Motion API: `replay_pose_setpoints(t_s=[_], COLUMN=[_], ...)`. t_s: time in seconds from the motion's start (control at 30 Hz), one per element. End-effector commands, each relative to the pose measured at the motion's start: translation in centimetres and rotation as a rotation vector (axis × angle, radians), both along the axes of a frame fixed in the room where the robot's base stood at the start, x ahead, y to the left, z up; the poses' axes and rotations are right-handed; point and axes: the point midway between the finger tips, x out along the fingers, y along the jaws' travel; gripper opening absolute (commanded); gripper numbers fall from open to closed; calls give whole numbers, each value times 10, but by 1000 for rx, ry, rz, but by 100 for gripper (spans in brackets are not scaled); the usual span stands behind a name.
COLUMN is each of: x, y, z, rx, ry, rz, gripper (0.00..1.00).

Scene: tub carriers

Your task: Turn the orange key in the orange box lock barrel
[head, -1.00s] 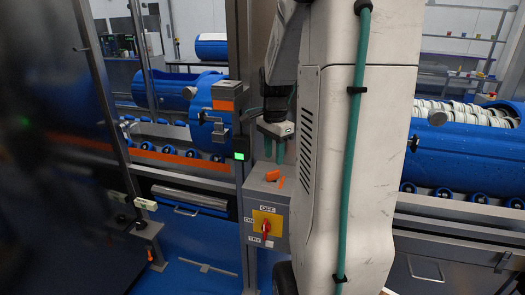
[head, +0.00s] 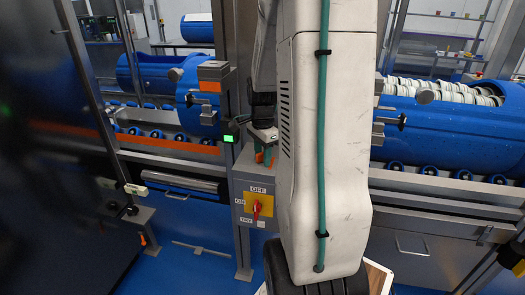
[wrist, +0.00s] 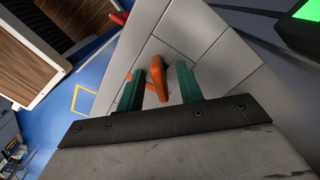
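The grey switch box (head: 240,188) stands below my gripper (head: 265,157), which has green fingers. An orange part (head: 259,157), likely the key, shows at the fingers on top of the box. In the wrist view, the orange key (wrist: 156,72) stands between the two fingertips of my gripper (wrist: 160,88), with a gap on each side. The fingers are open around it and do not appear to touch it. A second, thin orange piece (wrist: 128,76) shows beside the left finger, partly hidden by it. The lock barrel under the key cannot be made out.
A red rotary switch (head: 257,210) on a yellow plate is on the box front, with OFF, ON and TRY labels. A green-lit display (head: 229,138) is close by on the post. Blue tubs (head: 150,75) lie on roller conveyors left and right. My arm hides much of the middle.

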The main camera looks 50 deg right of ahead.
Motion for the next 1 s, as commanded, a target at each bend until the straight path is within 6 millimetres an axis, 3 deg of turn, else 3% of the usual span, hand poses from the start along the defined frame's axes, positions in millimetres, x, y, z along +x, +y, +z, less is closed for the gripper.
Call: replay_pose_setpoints(t_s=[0.1, 0.23, 0.27, 0.47, 0.77, 1.0], x=[0, 0, 0, 0, 0, 0], y=[0, 0, 0, 0, 0, 0], z=[0, 0, 0, 0, 1, 1], rx=[0, 0, 0, 0, 0, 0], ry=[0, 0, 0, 0, -1, -1], rz=[0, 0, 0, -31, -361, -386], gripper=[36, 3, 0, 0, 0, 0])
